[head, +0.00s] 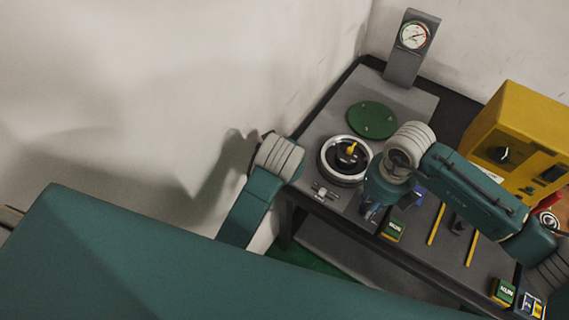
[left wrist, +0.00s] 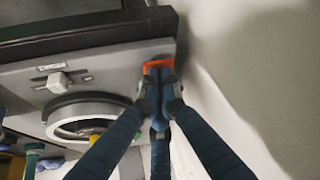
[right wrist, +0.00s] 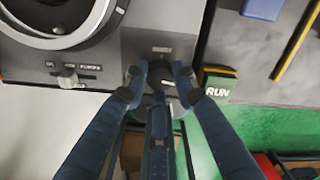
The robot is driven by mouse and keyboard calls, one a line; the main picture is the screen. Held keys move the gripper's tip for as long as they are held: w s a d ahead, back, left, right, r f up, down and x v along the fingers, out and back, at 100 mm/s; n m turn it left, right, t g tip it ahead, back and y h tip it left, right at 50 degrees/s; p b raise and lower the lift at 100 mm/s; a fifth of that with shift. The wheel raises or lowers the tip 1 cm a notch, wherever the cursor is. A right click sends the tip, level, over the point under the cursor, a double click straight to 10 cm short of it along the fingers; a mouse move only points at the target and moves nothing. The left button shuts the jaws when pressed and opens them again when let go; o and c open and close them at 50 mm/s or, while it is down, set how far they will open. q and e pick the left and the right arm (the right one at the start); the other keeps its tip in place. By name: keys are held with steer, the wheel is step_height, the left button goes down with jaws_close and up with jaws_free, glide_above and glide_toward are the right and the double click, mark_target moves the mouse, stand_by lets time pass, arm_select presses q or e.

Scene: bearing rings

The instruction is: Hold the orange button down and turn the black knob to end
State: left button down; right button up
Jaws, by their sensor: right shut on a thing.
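The orange button (left wrist: 158,64) shows in the left wrist view, on the grey panel near its edge. My left gripper (left wrist: 160,92) has its fingertips drawn together at the button; how far the button is pressed cannot be told. In the right wrist view, my right gripper (right wrist: 160,82) is closed around the black knob (right wrist: 167,84), below a small printed label on the grey panel. The fingers hide most of the knob. In the head view the right gripper (head: 372,212) reaches down at the bench's front edge; the button, knob and left fingertips are hidden there.
A round ring fixture (head: 326,160) with a yellow-topped centre and a small slide switch (right wrist: 67,79) lie between the grippers. A green disc (head: 372,120), a gauge (head: 414,36) and a yellow machine (head: 525,125) stand farther off. A RUN block (right wrist: 217,82) is close beside my right gripper.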

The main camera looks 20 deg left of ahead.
steer(key=o, duration=0.8)
steer(key=n, duration=0.3)
steer(key=shift+n, duration=0.4)
steer(key=n, duration=0.5)
steer(key=shift+n, duration=0.4)
steer(key=n, duration=0.5)
steer(key=shift+n, duration=0.3)
steer(key=n, duration=0.5)
steer(key=shift+c, duration=0.6)
